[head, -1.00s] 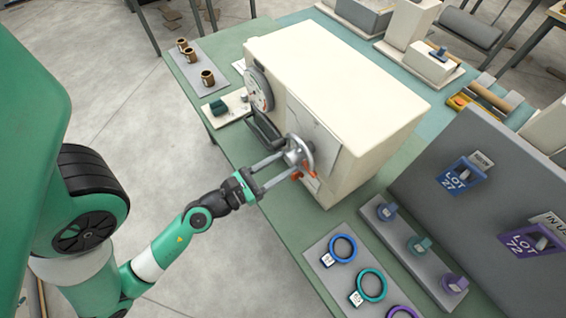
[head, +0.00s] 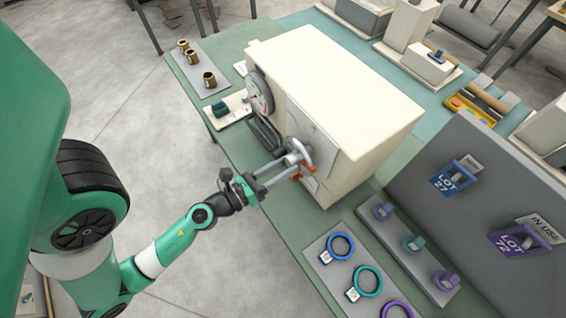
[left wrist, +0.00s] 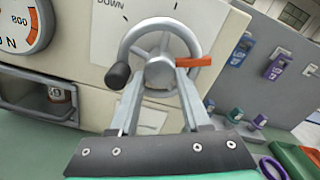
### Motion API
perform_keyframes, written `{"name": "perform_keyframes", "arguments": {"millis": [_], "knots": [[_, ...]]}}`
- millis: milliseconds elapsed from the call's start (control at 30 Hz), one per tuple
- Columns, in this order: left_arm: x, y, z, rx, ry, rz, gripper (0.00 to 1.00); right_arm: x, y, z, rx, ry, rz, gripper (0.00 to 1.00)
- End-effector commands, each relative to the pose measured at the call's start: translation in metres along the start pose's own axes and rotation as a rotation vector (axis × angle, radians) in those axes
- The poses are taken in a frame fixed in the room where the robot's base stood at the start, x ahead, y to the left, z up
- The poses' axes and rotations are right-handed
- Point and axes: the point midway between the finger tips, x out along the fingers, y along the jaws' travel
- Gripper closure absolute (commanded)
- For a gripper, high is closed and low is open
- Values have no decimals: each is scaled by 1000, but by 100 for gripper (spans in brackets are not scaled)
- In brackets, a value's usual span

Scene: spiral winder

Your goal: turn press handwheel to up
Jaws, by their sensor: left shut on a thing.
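The grey metal handwheel (head: 306,151) sits on the front of the cream press (head: 345,85). In the left wrist view the handwheel (left wrist: 191,36) has a round rim, spokes, a hub and a black knob (left wrist: 118,75) at its left. An orange pointer (left wrist: 196,62) sticks out to the right. My right gripper is not in view.
A round gauge (left wrist: 18,25) and an open recess (left wrist: 40,97) are left of the wheel. Coloured rings lie on a grey mat (head: 318,245) right of my gripper. A grey lot board (head: 440,150) stands at the right. Brown cups (head: 208,79) stand at the back left.

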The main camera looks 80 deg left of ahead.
Motion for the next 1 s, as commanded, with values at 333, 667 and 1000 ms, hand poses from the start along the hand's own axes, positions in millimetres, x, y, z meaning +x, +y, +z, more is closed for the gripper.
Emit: {"name": "perform_keyframes", "arguments": {"millis": [333, 667, 1000], "knots": [[0, -3, 2, -330, -1, 0, 100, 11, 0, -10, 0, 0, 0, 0], [0, -4, 3, -645, -1, -1, 100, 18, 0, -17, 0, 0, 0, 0], [0, -5, 4, -945, -1, -1, 100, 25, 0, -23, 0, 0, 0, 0]]}}
